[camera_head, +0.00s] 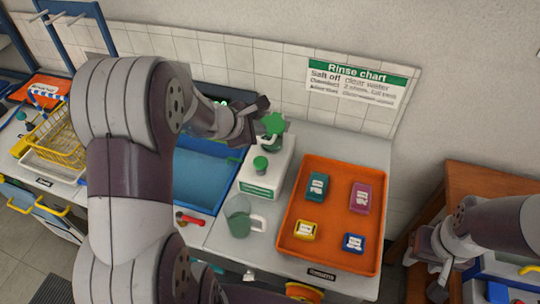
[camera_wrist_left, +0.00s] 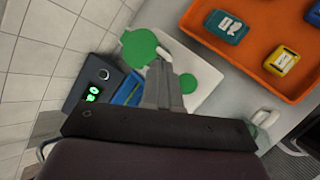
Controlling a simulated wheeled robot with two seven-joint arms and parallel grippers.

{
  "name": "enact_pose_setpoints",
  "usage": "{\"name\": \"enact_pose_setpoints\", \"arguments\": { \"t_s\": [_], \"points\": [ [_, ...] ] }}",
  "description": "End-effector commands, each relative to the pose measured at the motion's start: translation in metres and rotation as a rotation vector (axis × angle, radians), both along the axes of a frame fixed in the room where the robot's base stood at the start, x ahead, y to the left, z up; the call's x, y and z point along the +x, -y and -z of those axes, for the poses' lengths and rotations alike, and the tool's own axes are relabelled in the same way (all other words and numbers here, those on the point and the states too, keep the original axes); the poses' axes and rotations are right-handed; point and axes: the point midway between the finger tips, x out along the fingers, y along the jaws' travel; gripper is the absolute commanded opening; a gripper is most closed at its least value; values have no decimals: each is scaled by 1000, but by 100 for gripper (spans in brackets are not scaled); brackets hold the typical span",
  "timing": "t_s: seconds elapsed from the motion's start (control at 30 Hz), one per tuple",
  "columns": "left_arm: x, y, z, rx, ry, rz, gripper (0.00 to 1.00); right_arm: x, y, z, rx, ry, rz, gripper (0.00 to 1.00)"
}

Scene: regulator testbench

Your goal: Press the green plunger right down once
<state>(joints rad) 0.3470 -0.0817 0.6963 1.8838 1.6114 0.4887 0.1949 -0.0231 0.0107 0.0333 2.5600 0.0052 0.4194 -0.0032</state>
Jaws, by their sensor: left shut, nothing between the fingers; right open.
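A white dispenser box (camera_head: 264,187) stands between the blue basin and the orange tray. It has two green round-topped parts: a larger, taller one (camera_head: 274,122) at the back and a smaller one (camera_head: 260,163) nearer the front. I cannot tell for certain which is the plunger. My left gripper (camera_head: 262,104) is shut and empty, close beside the larger green top. In the left wrist view its fingertips (camera_wrist_left: 165,62) lie between the larger green disc (camera_wrist_left: 139,47) and the smaller one (camera_wrist_left: 187,83); contact is unclear. My right gripper (camera_head: 430,275) is open at the lower right, away from the box.
The orange tray (camera_head: 335,173) holds teal, magenta, yellow and blue packets. A green-tinted jug (camera_head: 238,217) stands in front of the box. The blue basin (camera_head: 205,171) lies left. A dark device with a green display (camera_wrist_left: 92,95) stands near the tiled wall.

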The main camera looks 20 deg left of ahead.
Motion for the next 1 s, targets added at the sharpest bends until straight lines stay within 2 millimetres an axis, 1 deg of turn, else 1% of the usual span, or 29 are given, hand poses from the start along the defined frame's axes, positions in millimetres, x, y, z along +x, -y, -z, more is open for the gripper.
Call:
{"name": "enact_pose_setpoints", "arguments": {
  "t_s": [0.3, 0.47, 0.67, 1.0],
  "points": [
    [0, 0, 1, -4, -4, -2, 0, 0, 0, 1, 0, 0, 0, 43],
    [-1, 1, 9, -4, -4, -2, 0, 0, 0, 7, 0, 0, 0, 43],
    [-1, 1, 32, -4, -4, -1, 0, 0, 0, 27, 0, 0, 0, 43],
    [-1, 1, 82, -3, -3, -1, 0, 0, 0, 72, 0, 0, 0, 43]
  ]
}}
